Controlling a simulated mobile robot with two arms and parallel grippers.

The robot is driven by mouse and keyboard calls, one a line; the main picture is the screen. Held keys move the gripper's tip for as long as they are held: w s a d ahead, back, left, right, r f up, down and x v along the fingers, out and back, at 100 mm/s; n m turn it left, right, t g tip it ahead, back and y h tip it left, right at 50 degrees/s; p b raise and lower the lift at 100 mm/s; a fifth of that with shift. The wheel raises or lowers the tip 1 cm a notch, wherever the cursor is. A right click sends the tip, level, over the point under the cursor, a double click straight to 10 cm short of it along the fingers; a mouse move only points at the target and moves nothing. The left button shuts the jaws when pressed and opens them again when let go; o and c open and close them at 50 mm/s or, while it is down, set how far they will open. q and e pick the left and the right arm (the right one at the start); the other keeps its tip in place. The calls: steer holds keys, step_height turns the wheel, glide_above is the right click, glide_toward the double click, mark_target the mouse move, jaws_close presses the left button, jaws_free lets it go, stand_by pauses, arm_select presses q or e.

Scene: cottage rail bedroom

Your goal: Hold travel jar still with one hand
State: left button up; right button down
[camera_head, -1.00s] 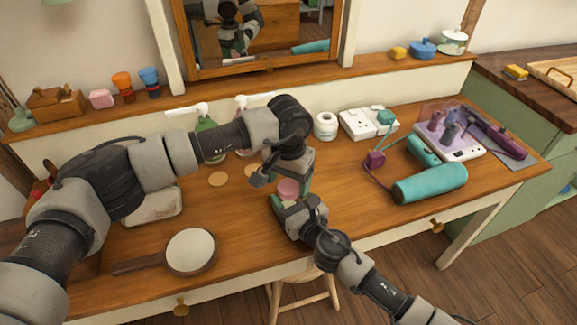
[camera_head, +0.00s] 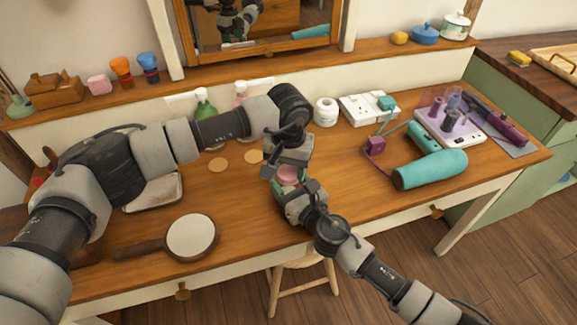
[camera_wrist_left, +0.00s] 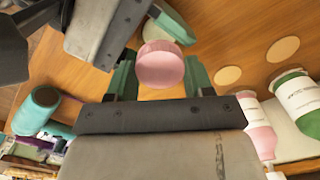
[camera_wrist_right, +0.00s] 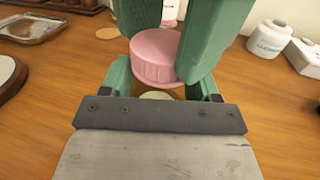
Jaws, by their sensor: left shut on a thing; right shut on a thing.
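The travel jar shows mainly as its round pink lid (camera_head: 287,174), low over the front middle of the table. My left gripper (camera_head: 280,171) comes down from above, shut on this lid; its green fingers flank the lid in the left wrist view (camera_wrist_left: 160,65). My right gripper (camera_head: 288,188) reaches in from the front, shut on the jar's pale body, a sliver of which (camera_wrist_right: 156,95) shows below the lid in the right wrist view. Most of the body is hidden by fingers. I cannot tell whether lid and body touch.
A hand mirror (camera_head: 191,237) and a tray (camera_head: 155,193) lie to the left. A white jar (camera_head: 326,112), a socket box (camera_head: 362,108) and a teal hair dryer (camera_head: 430,168) stand to the right.

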arm_select(q)
steer(key=n, duration=0.7)
steer(key=shift+n, duration=0.4)
steer(key=n, duration=0.3)
steer(key=shift+n, duration=0.4)
steer(key=n, duration=0.3)
steer(key=shift+n, duration=0.3)
steer(key=n, duration=0.3)
steer(key=shift+n, duration=0.4)
steer(key=n, duration=0.9)
steer(key=shift+r+n, duration=0.1)
steer(key=shift+n, duration=0.2)
steer(key=n, duration=0.5)
steer(key=shift+n, duration=0.3)
steer(key=n, duration=0.5)
steer(key=shift+n, duration=0.4)
steer(key=n, duration=0.5)
steer(key=shift+n, duration=0.3)
steer(key=n, duration=0.6)
